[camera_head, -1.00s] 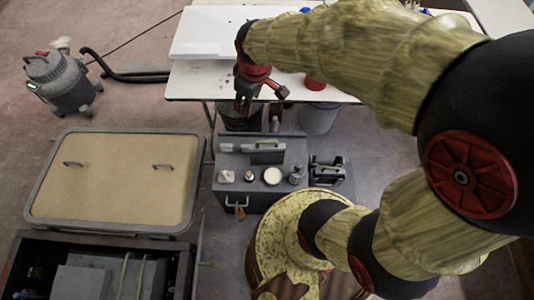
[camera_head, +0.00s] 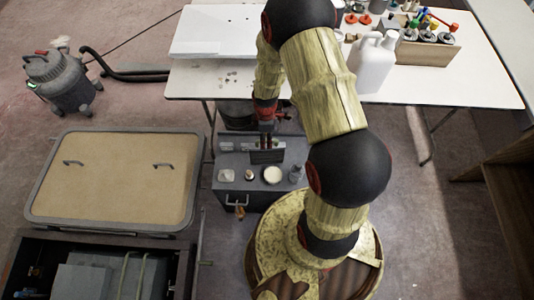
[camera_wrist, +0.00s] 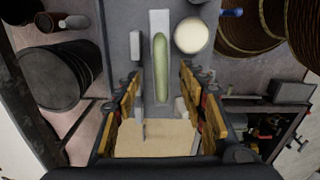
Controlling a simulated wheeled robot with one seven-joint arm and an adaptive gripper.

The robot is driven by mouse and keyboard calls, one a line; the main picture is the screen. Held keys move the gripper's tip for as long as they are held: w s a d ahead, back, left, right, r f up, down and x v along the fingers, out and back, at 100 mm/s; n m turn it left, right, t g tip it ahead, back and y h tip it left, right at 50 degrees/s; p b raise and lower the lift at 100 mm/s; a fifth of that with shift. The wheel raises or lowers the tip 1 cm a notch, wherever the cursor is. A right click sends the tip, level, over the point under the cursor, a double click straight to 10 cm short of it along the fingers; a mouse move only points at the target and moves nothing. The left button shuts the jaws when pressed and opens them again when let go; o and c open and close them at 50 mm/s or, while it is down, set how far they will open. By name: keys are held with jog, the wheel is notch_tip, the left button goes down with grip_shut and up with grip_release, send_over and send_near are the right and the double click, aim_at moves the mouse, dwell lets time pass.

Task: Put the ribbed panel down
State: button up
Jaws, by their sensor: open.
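My gripper (camera_head: 267,139) is low over the rear of the grey toolbox (camera_head: 229,198) on the floor. In the wrist view my gripper (camera_wrist: 160,78) has its jaws apart with nothing clamped between them. A light grey piece with a long green grip (camera_wrist: 161,68) lies between and beyond the fingertips, on the toolbox top. In the head view this grey piece (camera_head: 267,157) is right under the fingers and partly hidden. I cannot make out ribs for certain, so I cannot tell whether this is the ribbed panel.
Several small items, including a cream disc (camera_head: 272,175), stand on the toolbox. A beige hatch lid (camera_head: 110,205) with two handles lies left, above an open dark compartment (camera_head: 180,262). The white table (camera_head: 440,90) behind holds a white jug (camera_head: 372,65).

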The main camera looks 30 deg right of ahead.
aim_at(267, 152)
jog(key=f+b, duration=0.1)
jog(key=f, duration=0.2)
jog(key=f+b, duration=0.2)
jog(key=f, duration=0.2)
jog(key=shift+s+d, duration=0.15)
jog(key=shift+d, duration=0.05)
jog(key=shift+c, duration=0.5)
grip_shut()
jog(key=shift+r, duration=0.1)
